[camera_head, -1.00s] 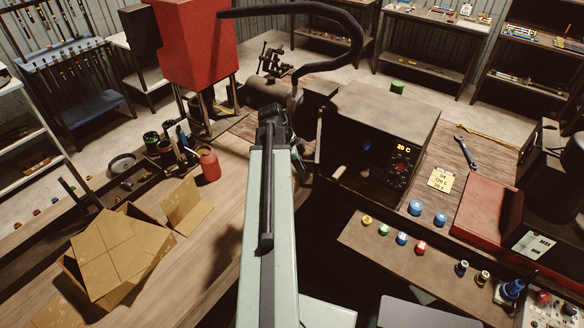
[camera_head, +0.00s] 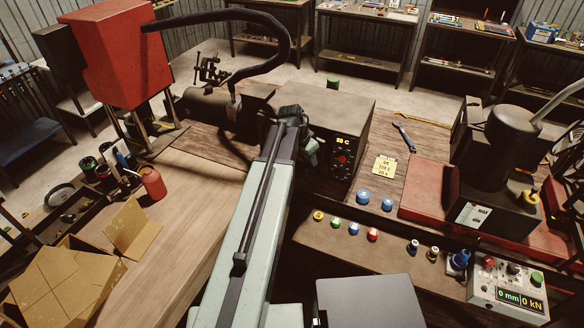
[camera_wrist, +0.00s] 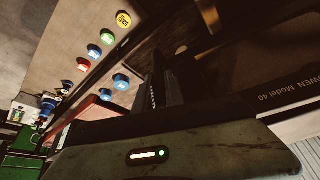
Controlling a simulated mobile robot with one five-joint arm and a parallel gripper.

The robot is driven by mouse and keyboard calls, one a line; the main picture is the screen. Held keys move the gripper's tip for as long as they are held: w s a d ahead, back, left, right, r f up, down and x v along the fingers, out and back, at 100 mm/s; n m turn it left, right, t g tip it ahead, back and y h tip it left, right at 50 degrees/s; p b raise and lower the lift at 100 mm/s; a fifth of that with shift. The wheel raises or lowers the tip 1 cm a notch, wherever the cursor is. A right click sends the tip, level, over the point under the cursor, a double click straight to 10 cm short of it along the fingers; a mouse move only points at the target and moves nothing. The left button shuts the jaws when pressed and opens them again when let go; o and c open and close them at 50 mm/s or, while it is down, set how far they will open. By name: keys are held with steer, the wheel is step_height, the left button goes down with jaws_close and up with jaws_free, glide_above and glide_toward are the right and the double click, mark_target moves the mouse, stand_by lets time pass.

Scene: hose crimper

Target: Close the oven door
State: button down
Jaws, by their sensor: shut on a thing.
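The oven (camera_head: 330,104) is a dark, worn box on the workbench, with a lit temperature readout and a knob on the right of its front. My arm covers the left of the oven's front in the head view, so the door and its angle are hidden there. My gripper (camera_head: 311,153) is at the oven's front, mostly behind my wrist. In the wrist view its dark fingers (camera_wrist: 166,82) are close together beside a dark panel lettered "OWEN Model 40" (camera_wrist: 285,95). It is shut on what seems to be the oven door; the grip itself is unclear.
Coloured caps (camera_head: 335,224) line the bench's front strip. A yellow note (camera_head: 384,167) and a wrench (camera_head: 404,137) lie right of the oven. A red-based press (camera_head: 425,190) stands further right.

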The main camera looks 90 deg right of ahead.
mark_target(318, 167)
steer(key=s+d, duration=0.3)
steer(key=d, duration=0.1)
steer(key=shift+s, duration=0.3)
steer(key=shift+s+d, duration=0.25)
steer(key=shift+d, duration=0.1)
steer(key=shift+r, duration=0.1)
steer(key=c, duration=1.4)
jaws_free()
steer(key=shift+s+d, duration=0.1)
steer(key=shift+d, duration=0.05)
steer(key=p+v, duration=0.7)
steer(key=v, duration=0.1)
